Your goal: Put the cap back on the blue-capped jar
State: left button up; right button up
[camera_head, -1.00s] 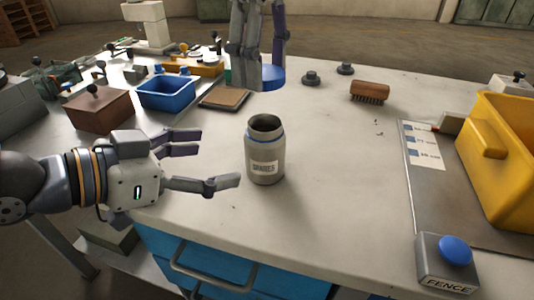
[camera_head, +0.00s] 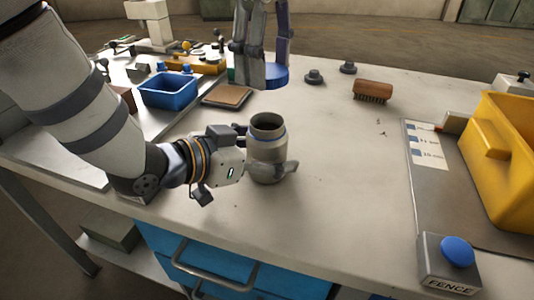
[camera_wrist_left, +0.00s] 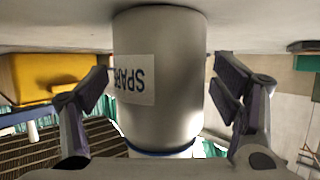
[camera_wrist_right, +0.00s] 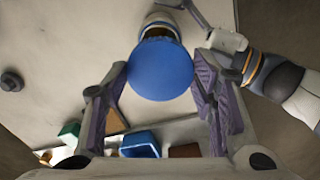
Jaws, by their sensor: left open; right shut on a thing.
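The grey metal jar (camera_head: 268,136) stands upright and open-topped on the table. In the left wrist view the jar (camera_wrist_left: 160,40) appears upside down, with a white label. My left gripper (camera_head: 266,154) is open, with its fingers on either side of the jar; they look apart from its wall in the left wrist view. My right gripper (camera_head: 263,74) is shut on the blue cap (camera_head: 276,76), held above the table behind the jar. In the right wrist view the round cap (camera_wrist_right: 160,69) lies between the fingers and partly hides the jar (camera_wrist_right: 160,26).
A blue bin (camera_head: 168,91) and a brown-topped tray (camera_head: 228,95) are at the back left. A brush (camera_head: 372,91) and dark knobs (camera_head: 314,77) are at the back. A yellow bin (camera_head: 510,150) and a FENCE button box (camera_head: 452,262) are at the right. The table right of the jar is clear.

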pick_arm(q)
jog(key=c, duration=1.7)
jog(key=shift+c, duration=0.5)
pick_arm(e)
jog(key=shift+f, duration=2.5)
jog(key=shift+f, duration=0.1)
jog(key=shift+f, duration=0.8)
jog(key=shift+f, duration=0.55)
